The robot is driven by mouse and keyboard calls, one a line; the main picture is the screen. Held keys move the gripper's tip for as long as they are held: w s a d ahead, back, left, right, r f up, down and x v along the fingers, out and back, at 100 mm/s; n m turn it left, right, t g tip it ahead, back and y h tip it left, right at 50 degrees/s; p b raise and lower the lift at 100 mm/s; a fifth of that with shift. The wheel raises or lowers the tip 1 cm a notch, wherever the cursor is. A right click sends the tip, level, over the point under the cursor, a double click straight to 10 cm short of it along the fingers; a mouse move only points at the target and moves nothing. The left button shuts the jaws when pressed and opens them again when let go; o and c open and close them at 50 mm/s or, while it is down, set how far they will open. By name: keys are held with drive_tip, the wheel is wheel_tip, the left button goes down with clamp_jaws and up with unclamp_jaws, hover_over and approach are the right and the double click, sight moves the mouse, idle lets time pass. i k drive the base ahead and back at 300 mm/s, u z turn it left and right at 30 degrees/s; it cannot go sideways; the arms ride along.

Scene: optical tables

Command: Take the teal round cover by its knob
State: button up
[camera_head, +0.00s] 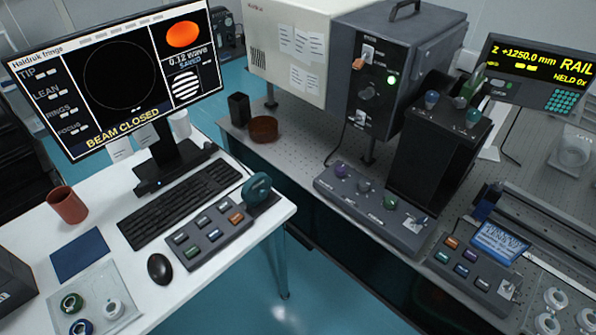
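A teal round piece (257,188) stands tilted at the right end of the button panel on the white desk. It looks like a thick disc with a darker centre; I cannot tell whether it is the cover or a hand wheel of the panel. A small teal knob-like piece (473,116) shows on top of the black open-fronted box on the optical table; any round cover beneath it cannot be made out. My gripper is not in view.
The white desk (140,275) carries a monitor (110,80), keyboard (180,203), mouse (160,268), brown cup (67,205) and a tray of rings (95,295). The optical table (310,140) holds a control box (375,208) and a reddish-brown dish (263,129). Blue floor (310,290) lies between.

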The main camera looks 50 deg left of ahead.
sight(255, 190)
drive_tip(key=i, duration=0.75)
drive_tip(key=u, duration=4.25)
drive_tip(key=i, duration=0.5)
drive_tip(key=u, duration=0.1)
